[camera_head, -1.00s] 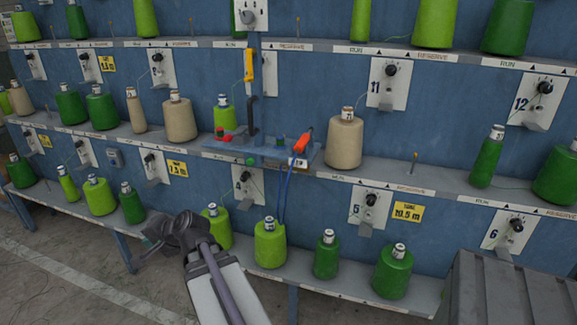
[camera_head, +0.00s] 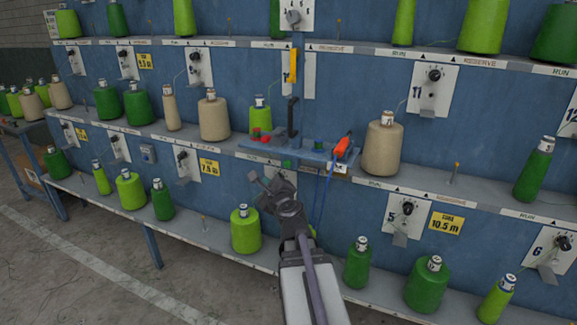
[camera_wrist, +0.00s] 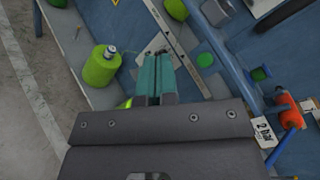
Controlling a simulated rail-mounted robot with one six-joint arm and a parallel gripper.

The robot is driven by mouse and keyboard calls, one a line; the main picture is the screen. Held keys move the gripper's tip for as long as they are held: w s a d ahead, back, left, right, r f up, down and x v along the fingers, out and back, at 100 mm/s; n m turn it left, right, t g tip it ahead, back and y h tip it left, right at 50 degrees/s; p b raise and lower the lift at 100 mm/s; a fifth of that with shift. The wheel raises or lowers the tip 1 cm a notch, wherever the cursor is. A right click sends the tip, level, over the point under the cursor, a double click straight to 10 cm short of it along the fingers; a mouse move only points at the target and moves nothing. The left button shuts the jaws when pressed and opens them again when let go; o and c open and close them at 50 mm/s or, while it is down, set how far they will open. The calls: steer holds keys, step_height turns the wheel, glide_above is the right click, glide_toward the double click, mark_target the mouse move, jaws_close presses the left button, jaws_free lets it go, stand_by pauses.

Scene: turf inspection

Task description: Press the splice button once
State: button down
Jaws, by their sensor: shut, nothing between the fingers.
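A green button-like knob (camera_head: 287,164) sits under the front edge of the blue splicer shelf (camera_head: 300,154). I cannot read any splice label on it. A green knob (camera_wrist: 206,57) shows in the wrist view, right of my fingertips, probably the same one. A second green piece (camera_head: 318,145) lies on the shelf near the orange tool. My gripper (camera_head: 262,182) is shut and empty, below and left of the knob and apart from it. In the wrist view its teal fingers (camera_wrist: 155,72) lie together.
The orange tool (camera_head: 342,147) with a blue hose hangs at the shelf's right end. A black handle (camera_head: 292,117) rises above the shelf. A lime cone (camera_head: 245,230) stands below left of my gripper, and a beige cone (camera_head: 383,147) stands right of the shelf.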

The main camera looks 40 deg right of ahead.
mark_target(287, 164)
steer(key=w+d, duration=0.3)
steer(key=d, duration=0.5)
steer(key=shift+w, duration=0.35)
stand_by(1.7)
steer(key=shift+w+d, duration=0.15)
steer(key=shift+d, duration=0.25)
steer(key=shift+w+d, duration=0.2)
steer(key=shift+d, duration=0.3)
stand_by(0.7)
steer(key=shift+s+a, duration=0.2)
steer(key=shift+a, duration=0.25)
steer(key=shift+s+a, duration=0.2)
steer(key=shift+a, duration=0.25)
